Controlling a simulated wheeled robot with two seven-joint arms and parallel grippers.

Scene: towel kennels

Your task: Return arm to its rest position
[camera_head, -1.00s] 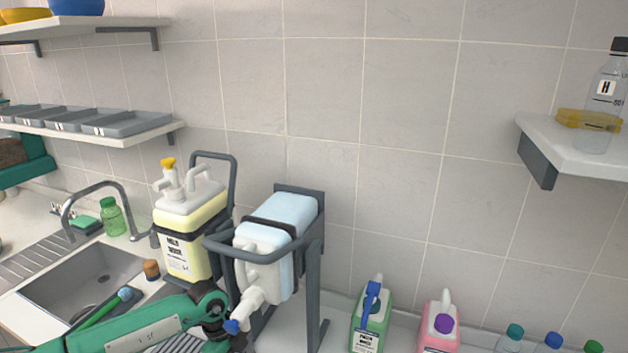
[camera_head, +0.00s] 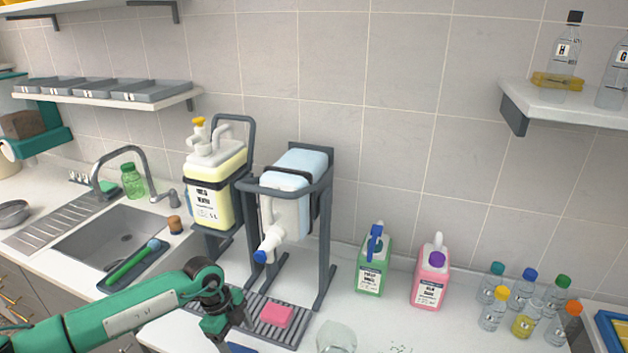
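My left arm, green with a dark wrist, comes in from the lower left. Its gripper (camera_head: 226,338) points down at the bottom edge, in front of the grey drip tray (camera_head: 268,318). The fingers are small, dark and partly cut off, so I cannot tell whether they are open or shut, or whether they hold anything. A dark blue thing (camera_head: 241,348) shows just beside them, mostly out of frame. My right gripper is not in view.
A pink sponge (camera_head: 277,316) lies on the drip tray under the racked canister (camera_head: 289,215). A clear glass vessel (camera_head: 337,338) stands to its right. Green (camera_head: 373,268) and pink (camera_head: 431,278) jugs and several small bottles stand further right. The sink (camera_head: 115,240) is at left.

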